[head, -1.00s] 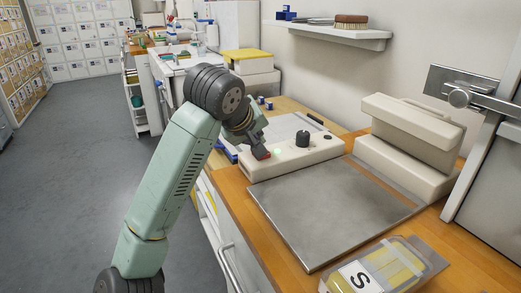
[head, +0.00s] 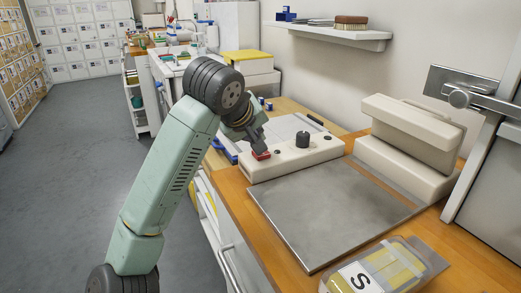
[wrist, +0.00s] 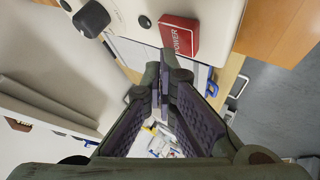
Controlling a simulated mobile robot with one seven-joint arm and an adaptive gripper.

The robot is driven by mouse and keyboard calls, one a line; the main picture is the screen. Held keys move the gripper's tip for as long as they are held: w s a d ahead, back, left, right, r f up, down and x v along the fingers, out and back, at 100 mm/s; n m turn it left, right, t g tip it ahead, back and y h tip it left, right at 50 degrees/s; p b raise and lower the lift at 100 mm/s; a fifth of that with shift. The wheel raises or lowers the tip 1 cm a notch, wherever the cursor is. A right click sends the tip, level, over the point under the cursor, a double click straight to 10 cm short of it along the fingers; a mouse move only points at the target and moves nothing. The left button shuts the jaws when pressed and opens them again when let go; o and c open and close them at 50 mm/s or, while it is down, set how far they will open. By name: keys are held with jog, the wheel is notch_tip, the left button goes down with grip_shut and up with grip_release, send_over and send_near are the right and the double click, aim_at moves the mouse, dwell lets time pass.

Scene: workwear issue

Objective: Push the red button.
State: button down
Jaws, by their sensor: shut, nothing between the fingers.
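The red button (head: 261,155) is a square block marked POWER on the left end of a cream control box (head: 318,158). It also shows in the wrist view (wrist: 180,38), near the top centre. My gripper (wrist: 160,82) is shut and empty, its fingertips just below the button in the wrist view. In the head view my gripper (head: 259,146) is right above the button. I cannot tell whether the tips touch it. A black knob (head: 302,139) stands on the box; a small indicator (wrist: 145,21) between knob and button looks unlit.
A grey metal plate (head: 335,212) lies in front of the box on the wooden counter. A cream press head (head: 412,130) stands at the right. A clear package marked S (head: 385,272) lies at the front. The floor (head: 85,160) at left is clear.

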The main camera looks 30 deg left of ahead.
notch_tip(320, 180, up, 6)
jog(key=p, duration=0.3)
dwell(0.7)
